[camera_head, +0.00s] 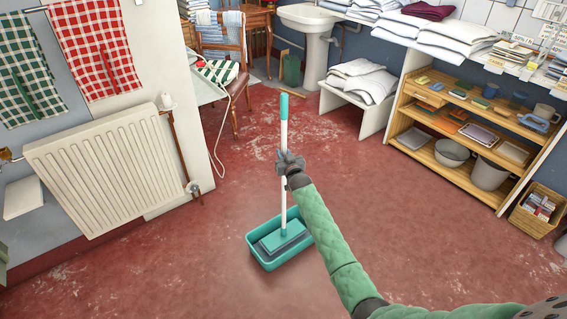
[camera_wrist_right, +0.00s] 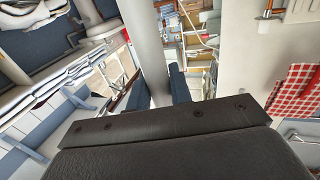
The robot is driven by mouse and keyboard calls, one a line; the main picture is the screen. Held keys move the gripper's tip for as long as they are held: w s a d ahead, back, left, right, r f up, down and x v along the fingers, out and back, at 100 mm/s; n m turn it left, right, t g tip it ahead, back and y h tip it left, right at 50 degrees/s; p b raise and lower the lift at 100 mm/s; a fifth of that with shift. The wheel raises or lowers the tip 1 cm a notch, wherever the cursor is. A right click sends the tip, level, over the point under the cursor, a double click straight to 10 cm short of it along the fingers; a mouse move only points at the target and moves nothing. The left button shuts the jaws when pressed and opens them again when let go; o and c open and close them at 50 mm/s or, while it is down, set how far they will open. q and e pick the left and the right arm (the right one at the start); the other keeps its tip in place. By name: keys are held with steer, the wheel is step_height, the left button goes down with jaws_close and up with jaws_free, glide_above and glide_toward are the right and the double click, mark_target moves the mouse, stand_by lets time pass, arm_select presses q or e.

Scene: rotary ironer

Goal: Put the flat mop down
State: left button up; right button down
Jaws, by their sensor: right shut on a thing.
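The flat mop (camera_head: 284,187) stands upright, with a white pole and a teal grip at its top. Its flat teal head sits within the outline of a teal tub (camera_head: 252,258) on the floor; I cannot tell whether it touches the bottom. My right gripper (camera_head: 288,162) is shut on the mop's pole at about mid-height. In the right wrist view the pole (camera_wrist_right: 152,50) runs up between the dark fingers of the gripper (camera_wrist_right: 160,90). My left gripper is in neither view.
The red floor (camera_head: 170,265) around the tub is open. A white radiator (camera_head: 105,170) hangs on the left wall. A chair (camera_head: 236,75) and a white bench (camera_head: 338,105) stand behind. A wooden shelf (camera_head: 440,165) and a wicker basket (camera_head: 536,212) are at the right.

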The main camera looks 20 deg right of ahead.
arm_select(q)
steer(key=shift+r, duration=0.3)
arm_select(e)
step_height(320, 180, down, 3)
steer(key=shift+f, duration=0.2)
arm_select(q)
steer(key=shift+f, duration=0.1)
arm_select(e)
steer(key=shift+f, duration=0.1)
steer(key=c, duration=1.3)
jaws_free()
steer(key=shift+o, duration=0.2)
steer(key=shift+s, duration=0.1)
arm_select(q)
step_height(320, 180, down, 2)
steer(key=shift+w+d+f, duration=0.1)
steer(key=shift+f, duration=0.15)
arm_select(e)
steer(key=s, duration=1.2)
steer(key=shift+d, duration=0.2)
